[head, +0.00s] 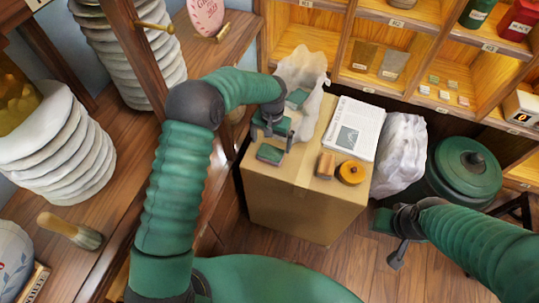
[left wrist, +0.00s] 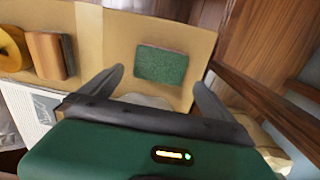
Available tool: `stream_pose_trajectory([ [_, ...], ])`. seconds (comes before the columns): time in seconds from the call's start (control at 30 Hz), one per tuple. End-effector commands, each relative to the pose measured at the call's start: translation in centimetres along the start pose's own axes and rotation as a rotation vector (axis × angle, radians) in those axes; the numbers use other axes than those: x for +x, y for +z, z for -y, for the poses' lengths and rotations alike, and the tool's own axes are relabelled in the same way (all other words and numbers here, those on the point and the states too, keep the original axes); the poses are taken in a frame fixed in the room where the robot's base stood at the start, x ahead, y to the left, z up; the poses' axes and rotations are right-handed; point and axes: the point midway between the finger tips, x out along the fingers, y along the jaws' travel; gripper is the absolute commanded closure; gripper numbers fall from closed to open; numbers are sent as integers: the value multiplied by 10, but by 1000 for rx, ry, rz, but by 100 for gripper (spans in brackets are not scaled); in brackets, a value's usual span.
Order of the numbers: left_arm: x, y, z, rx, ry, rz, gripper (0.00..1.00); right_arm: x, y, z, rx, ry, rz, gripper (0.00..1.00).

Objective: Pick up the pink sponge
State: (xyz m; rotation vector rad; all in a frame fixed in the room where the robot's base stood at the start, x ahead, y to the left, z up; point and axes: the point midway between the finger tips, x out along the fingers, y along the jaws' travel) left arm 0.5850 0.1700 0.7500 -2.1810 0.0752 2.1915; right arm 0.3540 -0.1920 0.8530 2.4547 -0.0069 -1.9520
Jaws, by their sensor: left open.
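A small rectangular sponge lies flat on top of a cardboard box (head: 300,215). Its top is green, and a thin pinkish edge shows in the left wrist view (left wrist: 160,64); in the head view the sponge (head: 269,154) sits near the box's left edge. My left gripper (head: 272,139) is open and empty, just behind and above the sponge. In the left wrist view the two fingers (left wrist: 158,80) stand apart, with the sponge between and beyond their tips. My right gripper (head: 396,245) hangs low at the right, away from the box; its jaw state is unclear.
On the box are a wooden block (head: 325,165), an orange roll (head: 351,172) and a newspaper (head: 354,128). Crumpled translucent plastic (head: 303,66) stands behind my left gripper. A white bag (head: 400,155) and a green bin (head: 468,167) stand right of the box. Shelves flank both sides.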

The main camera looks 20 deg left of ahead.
Motion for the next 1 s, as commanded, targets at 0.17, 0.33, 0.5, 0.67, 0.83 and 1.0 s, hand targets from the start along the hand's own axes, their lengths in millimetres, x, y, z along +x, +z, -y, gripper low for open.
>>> stream_pose_trajectory([
  [0.17, 16, 3, 4, -1, 6, 0, 0, 2, 0, 0, 0, 0, 0, 64],
  [0.33, 49, 9, 4, 0, 9, 1, 0, 6, 1, 0, 0, 0, 0, 64],
  [0.5, 59, 8, 4, 0, 9, -3, 0, 6, 1, 0, 0, 0, 0, 64],
  [0.67, 59, 7, 4, 0, 8, -3, 7, 6, 1, 0, 0, 0, 0, 64],
  [0.83, 59, 8, 4, 0, 8, -3, 29, 6, 1, 0, 0, 0, 0, 64],
  [1.0, 58, 8, 4, 0, 8, -3, 51, 6, 1, 0, 0, 0, 0, 64],
])
